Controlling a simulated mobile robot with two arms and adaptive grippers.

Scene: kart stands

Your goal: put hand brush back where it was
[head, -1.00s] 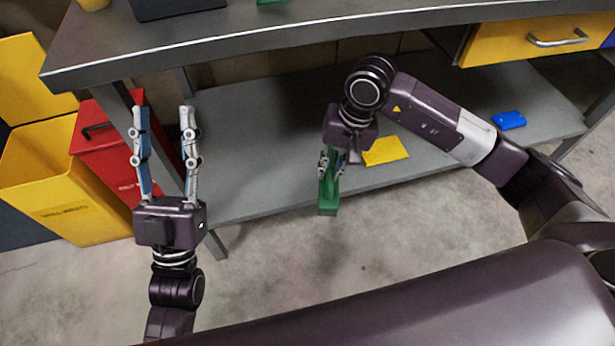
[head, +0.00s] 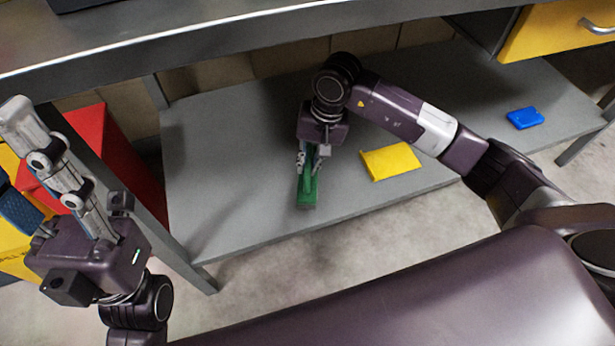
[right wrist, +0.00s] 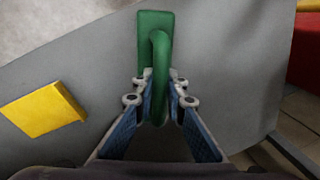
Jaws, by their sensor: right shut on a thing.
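The green hand brush (head: 308,192) is over the grey lower shelf (head: 240,140), left of the yellow block, with its outer end toward the shelf's front edge. I cannot tell whether it touches the shelf. My right gripper (head: 310,162) is shut on its handle. In the right wrist view, the brush's looped green handle (right wrist: 160,60) runs between the two fingers (right wrist: 159,90), and its flat end points away from the gripper. Its underside is hidden. My left gripper (head: 28,180) is open and empty at the left, with one finger partly out of frame.
A yellow block (head: 390,161) and a blue item (head: 525,118) lie on the lower shelf. The worktop (head: 250,40) overhangs it, with a yellow drawer (head: 550,32) at right. Red (head: 120,155) and yellow bins stand at left. The shelf's left part is clear.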

